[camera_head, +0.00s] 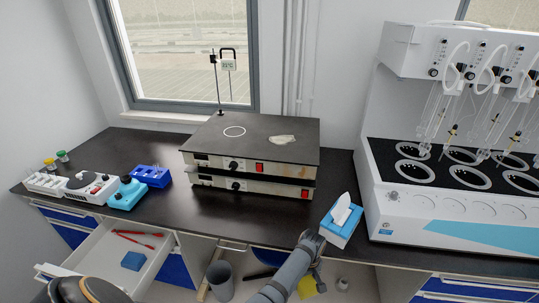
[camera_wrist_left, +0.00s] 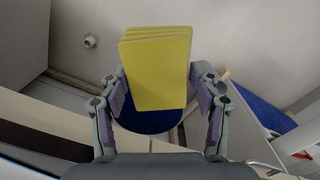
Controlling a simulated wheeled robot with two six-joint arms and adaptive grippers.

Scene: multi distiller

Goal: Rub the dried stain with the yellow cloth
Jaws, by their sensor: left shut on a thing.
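The yellow cloth (camera_wrist_left: 157,68) is a folded, layered rectangle between the fingers of my left gripper (camera_wrist_left: 158,105) in the left wrist view. My left gripper (camera_head: 312,278) is shut on it, and part of the cloth (camera_head: 307,287) shows low in the head view, below the bench's front edge. An irregular pale patch (camera_head: 282,140), which looks like the dried stain, lies on the dark top of the stacked hotplate unit (camera_head: 250,155). A white ring (camera_head: 234,131) is left of it. The cloth is well apart from the patch. My right gripper is not in view.
A blue tissue box (camera_head: 338,228) stands at the bench's front edge, close to my left gripper. The large distiller (camera_head: 390,185) fills the right. Small devices (camera_head: 126,193) and an open drawer (camera_head: 150,270) are left. Dark bench (camera_head: 240,212) is clear before the hotplates.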

